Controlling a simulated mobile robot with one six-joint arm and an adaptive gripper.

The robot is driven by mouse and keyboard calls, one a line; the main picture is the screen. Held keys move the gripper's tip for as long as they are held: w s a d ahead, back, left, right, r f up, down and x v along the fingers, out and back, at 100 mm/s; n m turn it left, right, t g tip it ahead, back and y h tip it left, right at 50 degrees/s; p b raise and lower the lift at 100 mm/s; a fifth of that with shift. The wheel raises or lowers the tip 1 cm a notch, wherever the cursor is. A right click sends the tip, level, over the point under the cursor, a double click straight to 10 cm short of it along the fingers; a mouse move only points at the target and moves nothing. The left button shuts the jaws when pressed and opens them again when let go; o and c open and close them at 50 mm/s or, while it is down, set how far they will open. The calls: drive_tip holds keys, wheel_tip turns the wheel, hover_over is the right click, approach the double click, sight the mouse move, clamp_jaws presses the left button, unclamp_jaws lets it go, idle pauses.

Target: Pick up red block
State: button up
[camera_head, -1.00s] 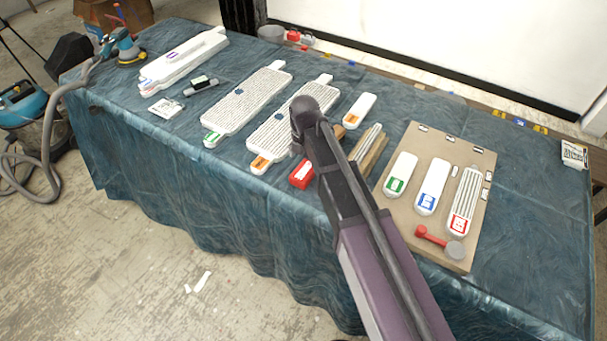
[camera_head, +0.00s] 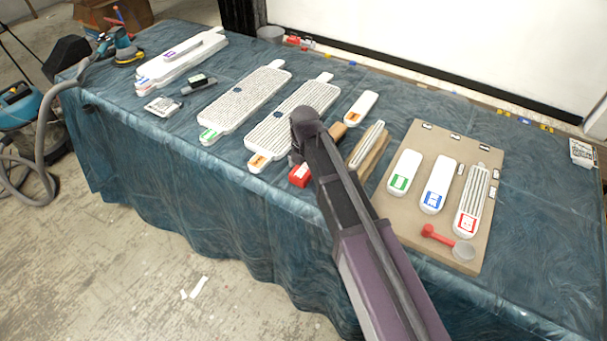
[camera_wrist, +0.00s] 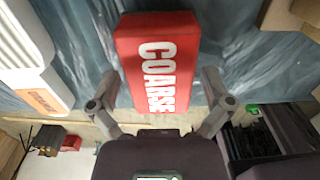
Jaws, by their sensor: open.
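The red block (camera_head: 300,175) lies near the front edge of the blue-covered table, partly hidden behind my arm in the head view. In the wrist view the red block (camera_wrist: 158,62) shows large, with white "COARSE" lettering on it. My gripper (camera_wrist: 165,108) is open, its two fingers spread at the left and right of the block's near end. Whether the fingers touch the block I cannot tell. In the head view my gripper is mostly hidden by my arm.
Long white ribbed pieces (camera_head: 245,100) lie left of the block. A wooden piece (camera_head: 372,158) lies to its right, then a tan board (camera_head: 404,212) with several white labelled pieces. A white orange-labelled piece (camera_wrist: 40,95) is close to the left finger.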

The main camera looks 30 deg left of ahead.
sight(304, 168)
drive_tip(key=shift+c, duration=0.2)
idle(0.3)
drive_tip(key=c, duration=1)
drive_tip(key=shift+o, duration=0.2)
drive_tip(key=shift+r, duration=0.1)
wheel_tip(304, 168, up, 4)
drive_tip(key=p, duration=0.4)
drive_tip(key=s+a, duration=0.3)
drive_tip(key=s, duration=0.4)
drive_tip(key=s+a+p, duration=0.1)
drive_tip(key=s+a, duration=0.2)
drive_tip(key=s, duration=0.5)
drive_tip(key=shift+r, duration=0.4)
drive_tip(key=o, duration=0.3)
drive_tip(key=shift+c, duration=0.6)
